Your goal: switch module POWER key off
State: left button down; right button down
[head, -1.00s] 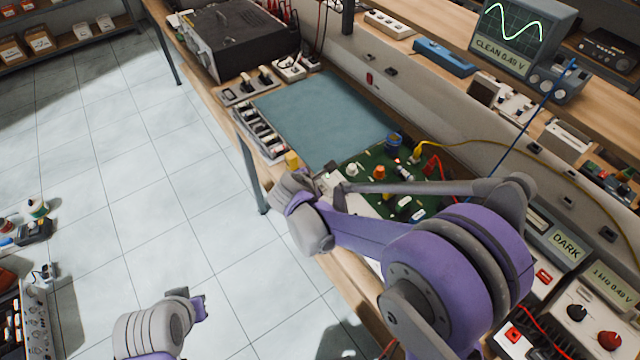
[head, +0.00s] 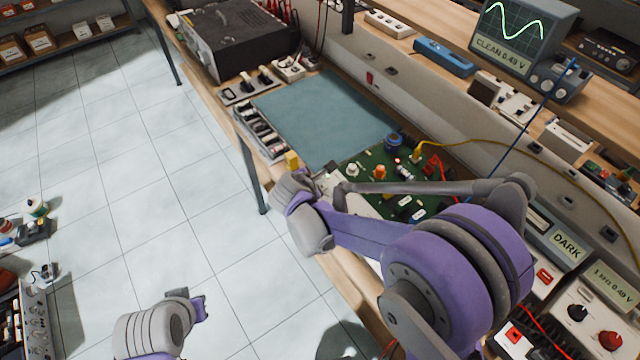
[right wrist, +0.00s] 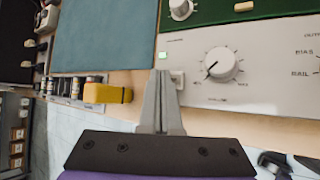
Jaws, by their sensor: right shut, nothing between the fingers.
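The module is a green circuit board (head: 372,168) with a white front panel, on the bench beside the blue mat. In the right wrist view its white panel (right wrist: 270,87) carries a lit green lamp (right wrist: 162,56) and a white knob (right wrist: 221,64). A small pale key (right wrist: 178,78) sits at the panel's left end, below the lamp; its lettering is too small to read. My right gripper (right wrist: 162,76) is shut and empty, its tips right beside the key; I cannot tell whether they touch. My left gripper (head: 201,306) is over the floor, its fingers unclear.
A yellow block (right wrist: 106,93) stands just left of my right fingers, by a tray of parts (head: 259,132). The blue mat (head: 325,115) is bare. A scope (head: 522,35) shows a green wave. Yellow and red leads run to the board.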

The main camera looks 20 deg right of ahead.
jog(key=shift+f, duration=0.35)
pick_arm(q)
jog(key=shift+s+f, duration=0.2)
jog(key=shift+f, duration=0.2)
jog(key=shift+w, duration=0.1)
pick_arm(e)
jog(key=shift+r, duration=0.1)
pick_arm(q)
jog(key=shift+r, duration=0.2)
pick_arm(e)
jog(key=shift+r, duration=0.4)
